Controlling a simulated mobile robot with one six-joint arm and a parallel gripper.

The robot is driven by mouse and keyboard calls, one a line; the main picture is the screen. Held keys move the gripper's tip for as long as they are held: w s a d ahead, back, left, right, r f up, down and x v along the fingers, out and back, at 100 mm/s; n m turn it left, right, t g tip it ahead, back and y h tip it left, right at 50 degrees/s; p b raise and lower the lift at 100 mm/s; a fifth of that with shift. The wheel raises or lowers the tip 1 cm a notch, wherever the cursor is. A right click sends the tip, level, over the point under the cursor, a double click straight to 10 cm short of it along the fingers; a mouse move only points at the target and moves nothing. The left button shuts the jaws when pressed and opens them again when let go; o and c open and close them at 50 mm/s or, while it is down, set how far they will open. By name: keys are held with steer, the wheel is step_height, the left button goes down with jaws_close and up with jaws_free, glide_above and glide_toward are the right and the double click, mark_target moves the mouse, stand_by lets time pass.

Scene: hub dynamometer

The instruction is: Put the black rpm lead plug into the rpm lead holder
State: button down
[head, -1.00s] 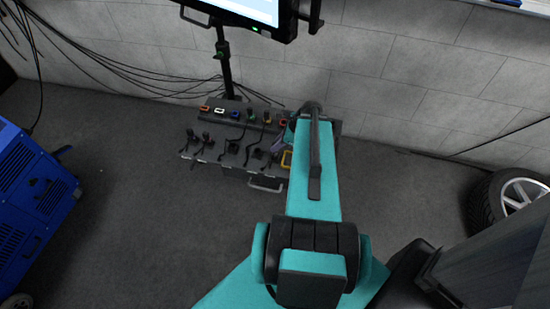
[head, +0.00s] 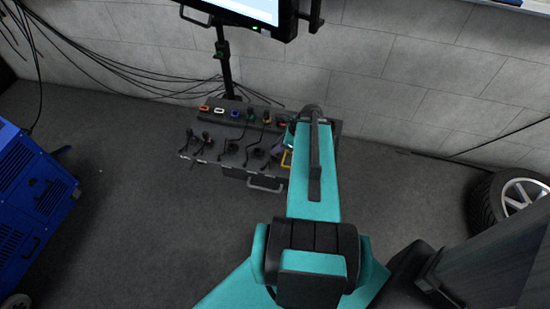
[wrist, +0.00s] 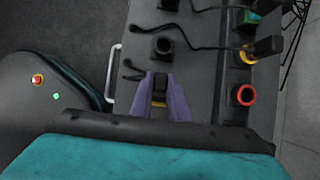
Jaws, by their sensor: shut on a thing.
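My gripper (wrist: 160,84) shows in the wrist view as two purple fingers over the dark cart top. It is shut on a dark piece between the fingers, which I take for the black rpm lead plug (wrist: 160,88); little of it shows. A black round open holder (wrist: 163,47) stands just ahead of the fingertips, apart from them. I cannot tell for sure that it is the rpm lead holder. A bit of yellow (wrist: 160,104) shows between the fingers. In the head view, my arm mostly hides the gripper at the cart's right end.
The dark cart (head: 228,170) carries several coloured holders and leads, including a red-ringed holder (wrist: 246,95) and a yellow-ringed one (wrist: 247,55). A monitor post (head: 224,65) rises behind it. A blue cabinet (head: 35,205) stands left and a wheel (head: 510,200) right. Floor before the cart is clear.

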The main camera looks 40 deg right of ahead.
steer(key=c, duration=1.6)
jaws_free()
steer(key=shift+r, duration=0.1)
steer(key=shift+p+v, duration=3.8)
steer(key=shift+v, duration=3.05)
steer(key=shift+w, duration=0.1)
